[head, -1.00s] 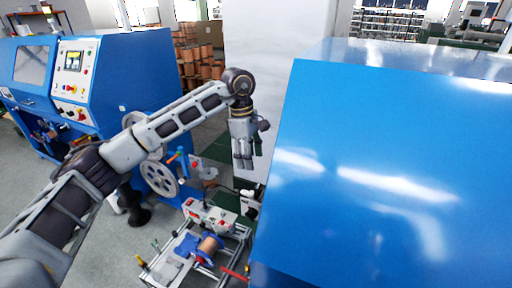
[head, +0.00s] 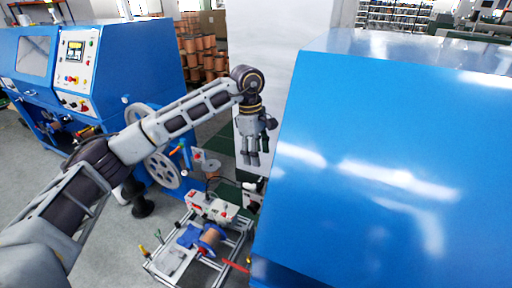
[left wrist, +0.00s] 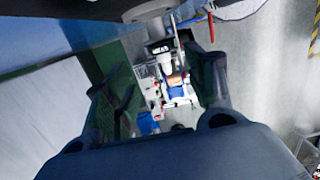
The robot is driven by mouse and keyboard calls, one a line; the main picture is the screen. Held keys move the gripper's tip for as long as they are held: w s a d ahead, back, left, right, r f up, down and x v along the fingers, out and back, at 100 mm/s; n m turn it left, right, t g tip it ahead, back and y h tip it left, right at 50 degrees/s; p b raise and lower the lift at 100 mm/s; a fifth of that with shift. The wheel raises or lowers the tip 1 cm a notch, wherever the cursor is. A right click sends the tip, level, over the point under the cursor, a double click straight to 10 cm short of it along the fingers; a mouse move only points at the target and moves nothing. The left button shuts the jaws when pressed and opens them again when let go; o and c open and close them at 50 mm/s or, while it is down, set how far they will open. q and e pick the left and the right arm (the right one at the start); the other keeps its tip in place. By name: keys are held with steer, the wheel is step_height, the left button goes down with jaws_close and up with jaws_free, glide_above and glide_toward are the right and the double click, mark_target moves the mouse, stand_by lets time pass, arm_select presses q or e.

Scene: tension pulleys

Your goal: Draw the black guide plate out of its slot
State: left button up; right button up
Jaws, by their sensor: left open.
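My left gripper (head: 253,160) hangs with its fingers pointing down, beside the left edge of the large blue cabinet and above the low metal frame. In the left wrist view its two fingers (left wrist: 160,85) stand apart on either side of the picture, with nothing between them. Far below them is a small bench rig (left wrist: 165,85) with a blue and copper-coloured spool. I cannot make out the black guide plate or its slot in either view. My right gripper is not in view.
A large blue cabinet (head: 385,160) fills the right side. A blue machine with a control panel (head: 73,70) stands at the left. The metal frame with a spool (head: 211,237) stands low in front. Copper-coloured spools (head: 195,50) are stacked behind; grey floor shows at lower left.

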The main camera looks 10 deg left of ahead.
mark_target(260, 179)
arm_select(q)
steer(key=shift+s+d+f+p, duration=0.1)
steer(key=shift+d+f+p, duration=0.2)
steer(key=shift+f, duration=1.65)
steer(key=shift+w+d+f+p, duration=0.15)
steer(key=shift+f+p, duration=0.2)
steer(key=shift+f, duration=1.65)
steer(key=shift+s+d+f+p, duration=0.15)
steer(key=shift+d+f+p, duration=0.15)
steer(key=shift+f, duration=1.65)
steer(key=c, duration=1.1)
